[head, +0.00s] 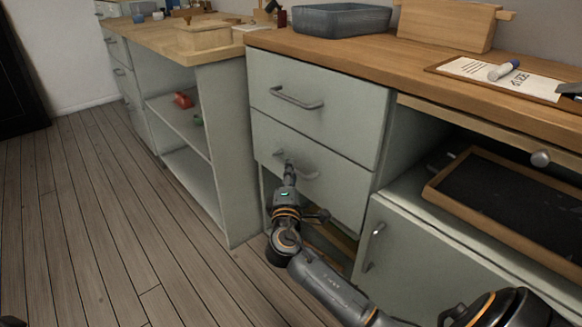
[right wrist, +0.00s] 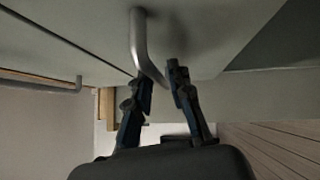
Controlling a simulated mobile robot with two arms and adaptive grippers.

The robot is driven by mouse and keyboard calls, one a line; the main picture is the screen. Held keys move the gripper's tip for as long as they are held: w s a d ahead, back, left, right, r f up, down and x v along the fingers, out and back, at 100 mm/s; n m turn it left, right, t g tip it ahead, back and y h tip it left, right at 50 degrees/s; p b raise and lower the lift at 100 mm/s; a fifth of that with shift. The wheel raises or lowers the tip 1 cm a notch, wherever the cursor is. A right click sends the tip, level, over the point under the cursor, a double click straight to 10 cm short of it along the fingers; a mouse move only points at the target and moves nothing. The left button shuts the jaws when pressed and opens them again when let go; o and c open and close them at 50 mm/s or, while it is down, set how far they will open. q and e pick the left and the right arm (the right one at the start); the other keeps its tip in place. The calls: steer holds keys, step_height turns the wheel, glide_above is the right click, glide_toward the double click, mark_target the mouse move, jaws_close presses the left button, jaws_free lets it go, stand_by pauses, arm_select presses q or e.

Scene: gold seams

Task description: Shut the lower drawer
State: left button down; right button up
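The lower drawer (head: 335,195) has a pale grey-green front below the upper drawer. Its front looks close to flush with the upper one; I cannot tell whether a small gap remains. Its metal handle (head: 308,173) is partly hidden by my right gripper (head: 287,165). In the right wrist view the bent grey handle (right wrist: 141,40) reaches down between the tips of my right gripper (right wrist: 163,80). The fingers stand apart on either side of it, and no firm grip shows.
The upper drawer (head: 315,112) with its bar handle is above. An open space with wooden parts lies below the lower drawer. A cupboard door (head: 410,255) and a black-bottomed wooden tray (head: 480,195) are at right. Open shelves (head: 185,120) stand left; the plank floor (head: 120,220) is clear.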

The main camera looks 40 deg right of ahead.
steer(key=v, duration=0.9)
steer(key=shift+s+a, duration=0.25)
steer(key=shift+a, duration=0.05)
